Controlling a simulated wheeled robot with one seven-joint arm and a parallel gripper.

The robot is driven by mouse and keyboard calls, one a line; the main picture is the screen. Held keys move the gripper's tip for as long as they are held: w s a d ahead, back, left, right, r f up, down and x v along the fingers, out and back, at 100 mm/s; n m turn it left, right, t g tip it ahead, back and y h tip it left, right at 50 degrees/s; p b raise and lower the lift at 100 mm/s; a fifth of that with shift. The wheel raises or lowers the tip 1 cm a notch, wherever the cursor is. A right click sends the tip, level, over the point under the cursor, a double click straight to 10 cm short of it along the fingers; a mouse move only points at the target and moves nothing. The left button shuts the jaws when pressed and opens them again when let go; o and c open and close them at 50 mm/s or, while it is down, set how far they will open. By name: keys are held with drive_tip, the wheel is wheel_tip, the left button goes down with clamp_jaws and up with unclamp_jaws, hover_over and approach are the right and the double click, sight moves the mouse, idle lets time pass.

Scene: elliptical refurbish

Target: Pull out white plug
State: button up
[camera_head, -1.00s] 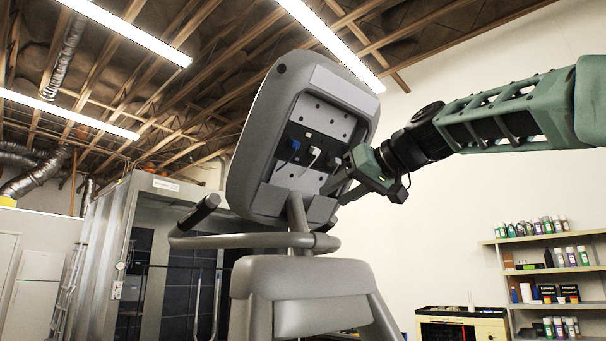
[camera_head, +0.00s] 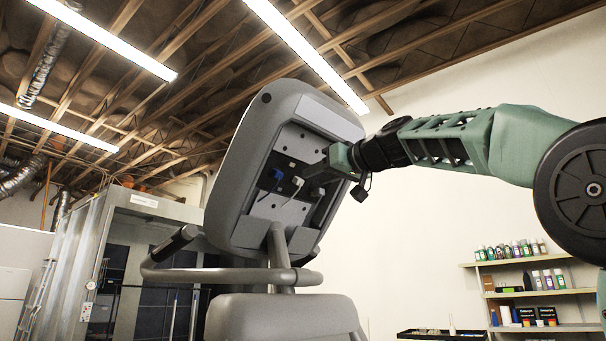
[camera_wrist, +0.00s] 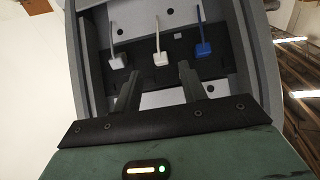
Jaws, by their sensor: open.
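The white plug (camera_head: 297,182) sits in a dark socket strip on the back of the tilted grey console (camera_head: 240,195). In the wrist view the white plug (camera_wrist: 159,58) is in the middle of a row, its cord hanging across the panel. A greyish-white plug (camera_wrist: 117,60) is to its left and a blue plug (camera_wrist: 203,48) to its right. My gripper (camera_head: 312,176) is at the panel, right of the white plug. In the wrist view its open, empty fingers (camera_wrist: 160,72) lie either side of the white plug's line, with the plug just beyond the tips; contact cannot be told.
The console's raised side walls flank the recess. A curved grey handrail (camera_head: 215,275) runs below it. A shelf with bottles (camera_head: 530,290) stands at the far right, and a grey booth (camera_head: 140,240) at the left.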

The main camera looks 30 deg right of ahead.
sight(301, 183)
drive_tip(key=p+x, duration=0.1)
drive_tip(key=x, duration=0.3)
drive_tip(key=shift+w+a+r+p, duration=0.1)
drive_tip(key=shift+w+r+p, duration=0.05)
drive_tip(key=shift+w+p, duration=0.2)
drive_tip(key=shift+w+a+p, duration=0.15)
drive_tip(key=shift+w+p, duration=0.15)
drive_tip(key=shift+w, duration=0.4)
